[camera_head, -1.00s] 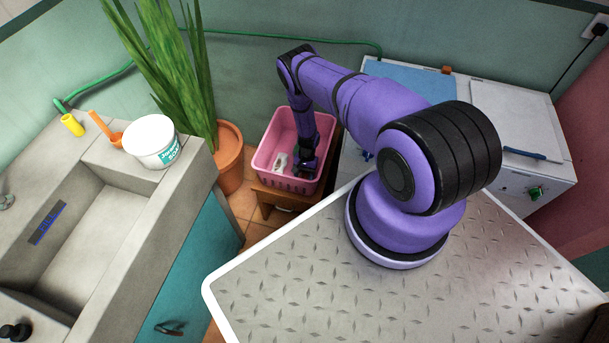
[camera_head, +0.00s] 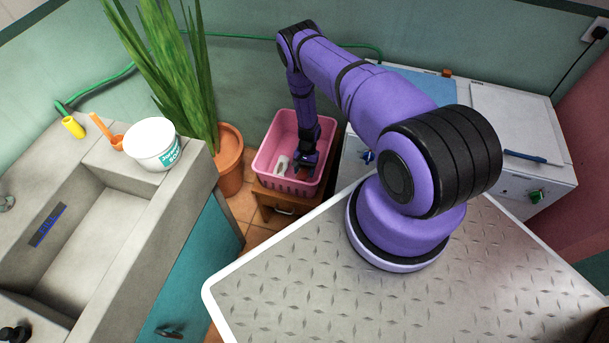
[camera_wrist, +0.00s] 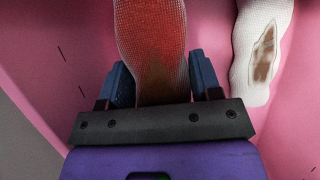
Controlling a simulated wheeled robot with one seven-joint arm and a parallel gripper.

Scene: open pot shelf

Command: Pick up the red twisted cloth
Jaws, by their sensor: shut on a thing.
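The red twisted cloth (camera_wrist: 151,45) shows in the wrist view as a red mesh-textured roll with a brownish patch, running up from between my fingers. My gripper (camera_wrist: 158,88) is shut on it, one blue finger on each side. In the head view my gripper (camera_head: 306,164) is down inside the pink basket (camera_head: 268,162), and a small part of the red cloth (camera_head: 302,174) shows below it. I cannot tell whether the cloth touches the basket floor.
A white cloth (camera_wrist: 262,45) with a brown stain lies beside the red one in the basket. The basket stands on a small wooden stool (camera_head: 285,204). A potted plant (camera_head: 231,160) is to its left, and a white washing machine (camera_head: 520,115) is to its right.

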